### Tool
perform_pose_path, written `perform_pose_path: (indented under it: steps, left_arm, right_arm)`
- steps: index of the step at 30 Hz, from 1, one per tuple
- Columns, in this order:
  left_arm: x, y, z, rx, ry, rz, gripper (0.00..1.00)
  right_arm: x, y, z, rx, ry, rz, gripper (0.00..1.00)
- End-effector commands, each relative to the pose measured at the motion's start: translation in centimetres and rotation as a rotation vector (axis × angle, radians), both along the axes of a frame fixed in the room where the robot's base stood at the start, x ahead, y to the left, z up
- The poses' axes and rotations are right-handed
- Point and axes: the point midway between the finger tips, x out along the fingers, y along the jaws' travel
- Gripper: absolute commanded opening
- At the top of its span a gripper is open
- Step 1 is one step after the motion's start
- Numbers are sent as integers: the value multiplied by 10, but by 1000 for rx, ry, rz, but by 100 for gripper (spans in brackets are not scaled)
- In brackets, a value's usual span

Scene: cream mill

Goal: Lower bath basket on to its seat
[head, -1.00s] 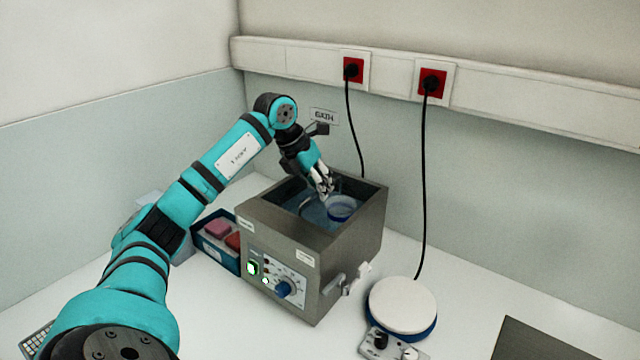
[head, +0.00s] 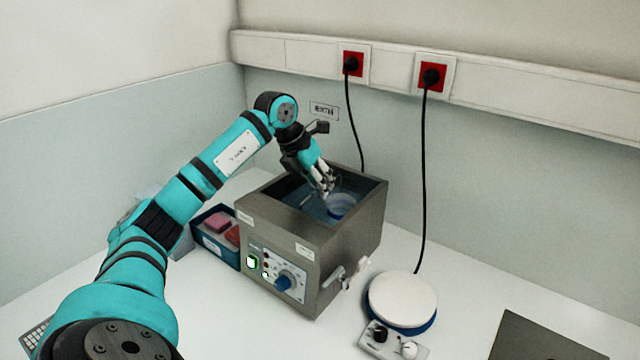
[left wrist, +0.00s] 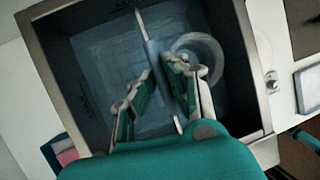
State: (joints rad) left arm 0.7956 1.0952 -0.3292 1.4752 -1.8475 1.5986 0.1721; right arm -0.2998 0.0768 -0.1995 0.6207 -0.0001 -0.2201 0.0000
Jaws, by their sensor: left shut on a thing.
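The bath (head: 350,235) is a grey metal box with an open top and dark walls inside. The basket (head: 340,207) is a round, pale blue, see-through cup low inside the bath, towards its right part. It also shows as a pale ring in the left wrist view (left wrist: 216,50). My left gripper (head: 327,191) points down into the bath, at the basket's left side. In the left wrist view its fingers (left wrist: 163,76) are closed about a blue-grey upright piece beside the ring, apparently the basket's handle. I cannot tell whether the basket touches its seat. My right gripper is not in view.
A blue box (head: 213,232) with pink and red pieces stands left of the bath. A white-topped round plate device (head: 402,298) stands right of it. A tap (head: 350,275) sticks out from the bath's side. Black cables hang from the wall sockets. A dark panel lies front right.

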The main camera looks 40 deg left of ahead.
Motion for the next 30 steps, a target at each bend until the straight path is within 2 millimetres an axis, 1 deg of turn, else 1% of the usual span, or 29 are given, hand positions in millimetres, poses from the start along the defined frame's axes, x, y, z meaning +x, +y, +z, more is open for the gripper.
perform_pose_path:
  steps: [30]
  left_arm:
    - [0, 0, -6, -1, -2, 0, 0]
  right_arm:
    - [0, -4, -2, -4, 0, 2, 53]
